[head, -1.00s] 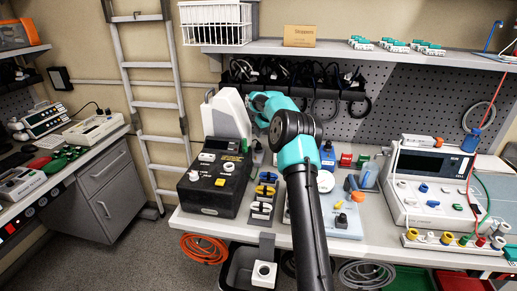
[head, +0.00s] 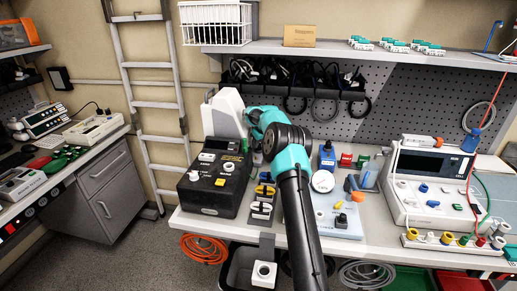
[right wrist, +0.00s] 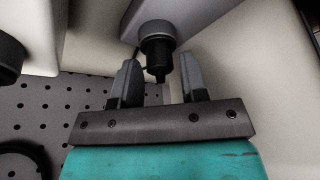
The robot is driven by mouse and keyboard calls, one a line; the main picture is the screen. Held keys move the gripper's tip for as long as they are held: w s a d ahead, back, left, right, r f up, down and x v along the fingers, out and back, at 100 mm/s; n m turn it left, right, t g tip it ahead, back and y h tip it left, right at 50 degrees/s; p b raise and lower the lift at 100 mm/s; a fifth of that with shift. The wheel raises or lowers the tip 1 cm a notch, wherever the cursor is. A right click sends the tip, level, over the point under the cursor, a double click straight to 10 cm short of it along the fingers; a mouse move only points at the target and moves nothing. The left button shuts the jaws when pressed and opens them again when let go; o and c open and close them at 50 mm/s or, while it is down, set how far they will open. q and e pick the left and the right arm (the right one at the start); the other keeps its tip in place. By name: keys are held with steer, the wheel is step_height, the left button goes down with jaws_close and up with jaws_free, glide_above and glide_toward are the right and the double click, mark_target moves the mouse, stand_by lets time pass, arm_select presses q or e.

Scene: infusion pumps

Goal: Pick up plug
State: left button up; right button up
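The plug (right wrist: 158,50) is black with a narrower tip. In the right wrist view it sticks out of a grey round fitting (right wrist: 158,28) on a pale housing. My right gripper (right wrist: 158,72) is open, with one dark finger on each side of the plug's tip. I see gaps between the fingers and the plug. In the head view my right arm reaches over the bench to the white device (head: 225,113) at the back, and its fingertips are hidden there. The plug does not show in the head view. My left gripper is not in view.
A black box with knobs (head: 215,184) stands in front of the white device. A tray of coloured clips (head: 262,207) and a blue-grey plate with knobs (head: 340,218) lie nearby. A pegboard (head: 408,97) with hanging cables is behind. A large monitor unit (head: 425,187) stands at right.

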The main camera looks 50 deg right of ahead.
mark_target(260, 144)
steer(key=shift+w+f, duration=0.15)
steer(key=shift+f, duration=0.15)
steer(key=shift+c, duration=0.2)
steer(key=c, duration=0.7)
steer(key=shift+o, duration=0.2)
steer(key=shift+r, duration=0.1)
step_height(260, 144, up, 7)
steer(key=shift+f, duration=0.15)
steer(key=s+a, duration=0.2)
steer(key=s, duration=0.6)
steer(key=s+a, duration=0.1)
steer(key=s, duration=0.8)
steer(key=shift+s+a, duration=0.3)
steer(key=shift+a, duration=0.05)
